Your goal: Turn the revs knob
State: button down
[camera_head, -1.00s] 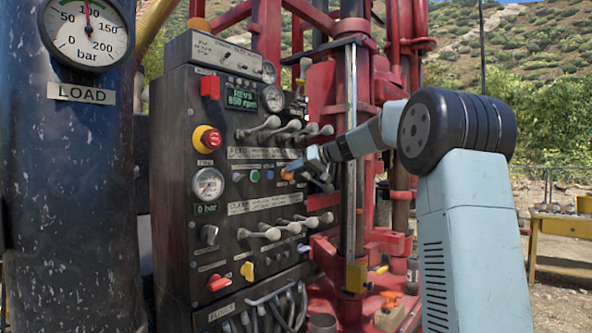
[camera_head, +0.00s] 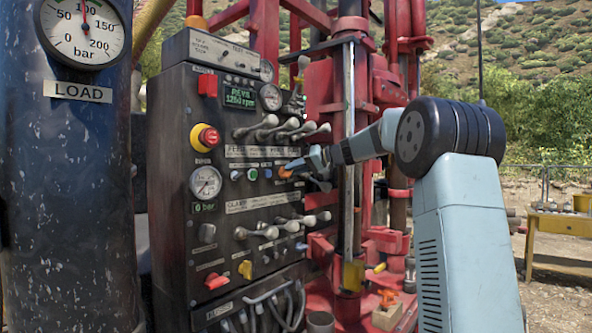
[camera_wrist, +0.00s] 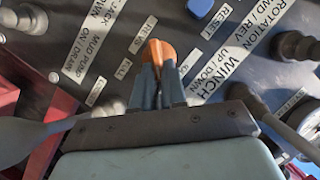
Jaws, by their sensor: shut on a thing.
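The revs knob (camera_wrist: 157,50) is a small orange knob on the dark control panel (camera_head: 180,120). A label reading REVS lies beside it in the wrist view. My gripper (camera_wrist: 157,82) is shut on the knob, with one blue-grey finger on each side. In the head view the orange knob (camera_head: 285,173) shows at the tip of my gripper (camera_head: 295,169), right of small green and blue buttons. The green display (camera_head: 241,97) near the panel top reads REVS and about 1250 rpm. The knob's lower part is hidden by the fingers.
Rows of levers (camera_head: 270,130) stick out above and below the knob. A red emergency button (camera_head: 208,137) and round gauge (camera_head: 206,182) are on the left. A dark post with a LOAD gauge (camera_head: 85,30) stands at far left. Red rig steelwork stands behind the arm.

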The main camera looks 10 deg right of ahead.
jog(key=shift+w+d+f, duration=0.1)
jog(key=shift+f, duration=0.05)
jog(key=c, duration=1.4)
grip_release()
jog(key=shift+c, duration=0.2)
jog(key=shift+o, duration=1.3)
jog(key=v, duration=1.3)
jog(key=shift+d, duration=0.3)
jog(key=shift+a, duration=0.1)
